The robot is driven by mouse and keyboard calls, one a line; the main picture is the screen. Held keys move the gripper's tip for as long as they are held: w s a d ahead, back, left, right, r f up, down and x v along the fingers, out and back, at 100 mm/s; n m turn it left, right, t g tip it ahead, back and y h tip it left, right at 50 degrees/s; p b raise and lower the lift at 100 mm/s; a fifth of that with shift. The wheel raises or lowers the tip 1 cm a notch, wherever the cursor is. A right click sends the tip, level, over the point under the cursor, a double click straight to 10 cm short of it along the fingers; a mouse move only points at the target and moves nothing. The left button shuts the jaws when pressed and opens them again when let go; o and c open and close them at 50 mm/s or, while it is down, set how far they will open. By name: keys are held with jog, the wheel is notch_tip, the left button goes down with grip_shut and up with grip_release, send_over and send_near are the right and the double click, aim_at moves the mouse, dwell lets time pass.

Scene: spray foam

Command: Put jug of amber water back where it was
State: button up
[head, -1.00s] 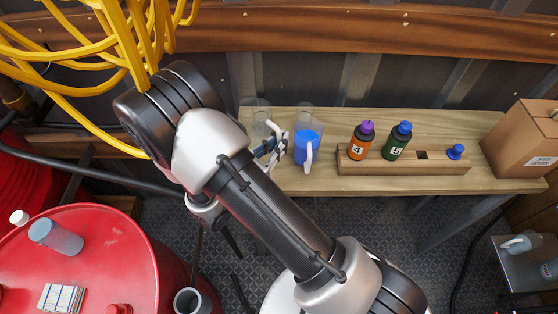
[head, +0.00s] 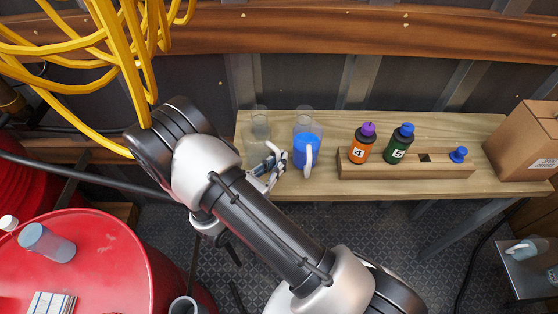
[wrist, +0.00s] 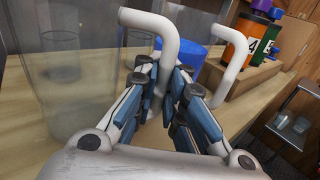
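A large clear jug (wrist: 65,90) with a white handle (wrist: 158,40) fills the left of the wrist view. It shows faintly left of my gripper (head: 270,168) in the head view. No amber colour shows in it. My gripper's fingertips (wrist: 167,75) close in on both sides of that handle and look shut on it. The jug looks upright, above or on the wooden bench (head: 365,194); I cannot tell whether it touches. A jug of blue liquid (head: 304,152) stands just right of my gripper, its white handle (wrist: 232,68) close to my right finger in the wrist view.
Clear glass vessels (head: 259,115) stand behind the jugs. A wooden rack (head: 400,170) holds an orange bottle (head: 360,148), a green bottle (head: 396,147) and a blue cap (head: 458,155). A cardboard box (head: 525,140) stands far right. A red drum (head: 110,255) is at lower left.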

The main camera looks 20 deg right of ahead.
jog(key=o, duration=0.5)
jog(key=shift+r, duration=0.1)
